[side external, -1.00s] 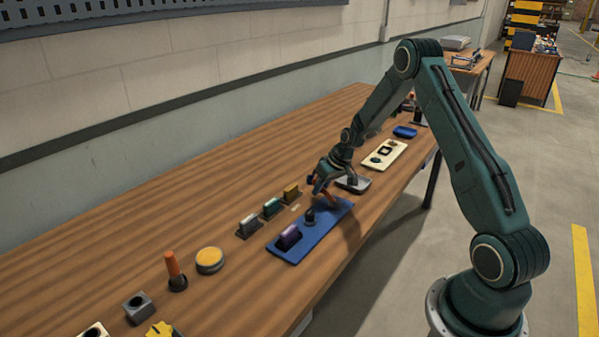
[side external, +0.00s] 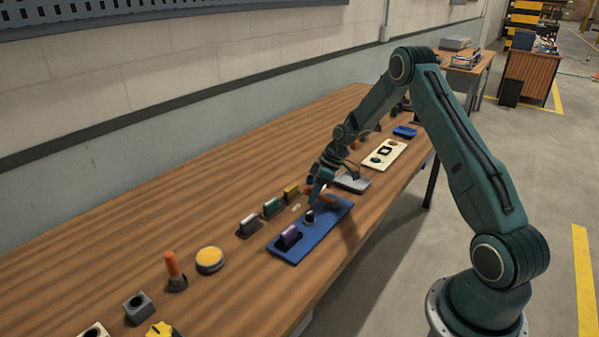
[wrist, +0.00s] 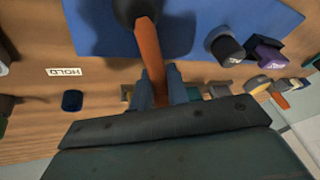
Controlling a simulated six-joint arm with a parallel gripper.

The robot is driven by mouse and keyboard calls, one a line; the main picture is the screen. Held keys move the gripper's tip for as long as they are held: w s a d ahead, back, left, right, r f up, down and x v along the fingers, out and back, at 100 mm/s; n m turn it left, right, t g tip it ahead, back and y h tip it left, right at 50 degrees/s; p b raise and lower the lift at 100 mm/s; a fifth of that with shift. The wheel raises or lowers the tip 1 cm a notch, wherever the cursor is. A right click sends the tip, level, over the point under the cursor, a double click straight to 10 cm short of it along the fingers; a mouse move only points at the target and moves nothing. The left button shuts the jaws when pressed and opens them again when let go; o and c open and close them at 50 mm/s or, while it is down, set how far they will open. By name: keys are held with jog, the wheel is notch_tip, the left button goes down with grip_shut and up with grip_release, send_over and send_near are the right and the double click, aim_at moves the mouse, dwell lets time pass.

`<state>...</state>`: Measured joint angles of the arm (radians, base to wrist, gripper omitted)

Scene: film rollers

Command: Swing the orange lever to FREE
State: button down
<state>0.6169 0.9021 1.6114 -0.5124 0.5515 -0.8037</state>
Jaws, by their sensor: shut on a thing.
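The orange lever (wrist: 149,52) runs from a dark round pivot (wrist: 136,8) on the blue panel (wrist: 225,15) to my gripper in the wrist view. In the side view the lever (side external: 326,200) shows as a short orange piece at the panel's far end. My gripper (wrist: 158,90) is shut on the lever's outer part, with one finger on each side. It also shows in the side view (side external: 317,193), low over the blue panel (side external: 285,252). A HOLD label (wrist: 66,72) lies on the wood left of the lever. I cannot read a FREE label.
A dark knob (side external: 309,216) and a purple rocker (side external: 289,237) share the blue panel. Several coloured switches (side external: 271,207) stand close behind it. A yellow button (side external: 210,260) and an orange-handled stick (side external: 173,264) stand nearer. A grey tray (side external: 353,182) lies beyond the panel.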

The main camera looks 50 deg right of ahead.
dwell(0.3)
jog(key=c, duration=1.4)
grip_release()
jog(key=shift+c, duration=0.2)
jog(key=shift+r, duration=0.1)
jog(key=v, duration=1.3)
jog(key=shift+r, duration=0.35)
jog(key=shift+s+d, duration=0.1)
